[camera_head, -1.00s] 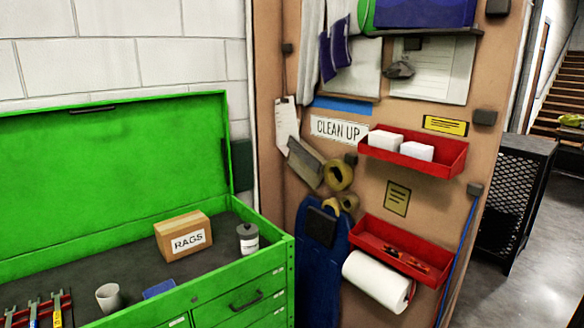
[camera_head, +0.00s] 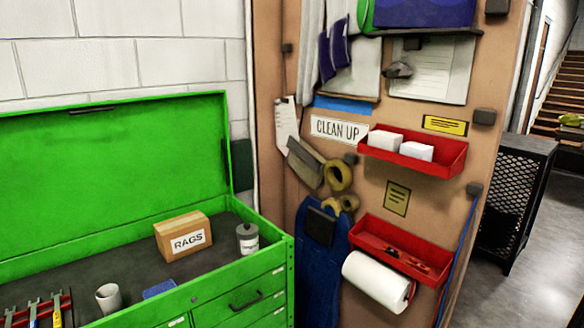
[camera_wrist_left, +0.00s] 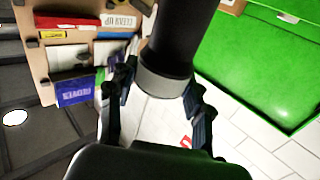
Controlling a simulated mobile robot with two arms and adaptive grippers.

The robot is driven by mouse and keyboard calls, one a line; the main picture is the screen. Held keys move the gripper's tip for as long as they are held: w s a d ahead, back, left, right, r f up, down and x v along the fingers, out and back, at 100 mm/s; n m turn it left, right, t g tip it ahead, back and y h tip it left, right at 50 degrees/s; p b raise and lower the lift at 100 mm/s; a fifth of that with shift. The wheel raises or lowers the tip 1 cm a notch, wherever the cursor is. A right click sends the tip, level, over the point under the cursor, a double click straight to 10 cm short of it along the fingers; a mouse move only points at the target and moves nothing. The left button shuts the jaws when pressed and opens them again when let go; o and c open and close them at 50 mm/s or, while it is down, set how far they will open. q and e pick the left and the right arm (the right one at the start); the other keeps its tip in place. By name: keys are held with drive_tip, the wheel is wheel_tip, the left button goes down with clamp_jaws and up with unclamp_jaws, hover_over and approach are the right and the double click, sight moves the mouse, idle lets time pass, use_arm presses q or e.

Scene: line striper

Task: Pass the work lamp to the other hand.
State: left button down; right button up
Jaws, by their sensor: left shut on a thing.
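The work lamp, as far as I can tell, is the black cylinder with a grey collar (camera_wrist_left: 178,40) in the left wrist view. It comes down from the top edge, and its upper part is cut off by the frame. My left gripper (camera_wrist_left: 163,92) has one finger on each side of the grey collar and is shut on it. The lamp and both grippers are out of the head view. My right gripper is in neither view.
An open green tool chest (camera_head: 262,268) holds a rags box (camera_head: 183,236), a grey canister (camera_head: 247,239) and a cup (camera_head: 108,298). A clean-up board (camera_head: 290,220) beside it carries red bins (camera_head: 455,160) and a paper roll (camera_head: 376,281). Open floor (camera_head: 510,292) lies at right.

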use_arm(q)
drive_tip(key=shift+w+a+r+n+y, duration=0.1)
drive_tip(key=shift+a+r+n+y, duration=0.1)
drive_tip(key=shift+n+y, duration=0.3)
drive_tip(key=shift+y, duration=0.3)
wheel_tip(320, 180, down, 15)
drive_tip(key=b, duration=1.4)
drive_tip(key=shift+a+r+b, duration=0.1)
drive_tip(key=shift+r+b, duration=0.1)
drive_tip(key=shift+b, duration=0.1)
drive_tip(key=shift+w, duration=0.1)
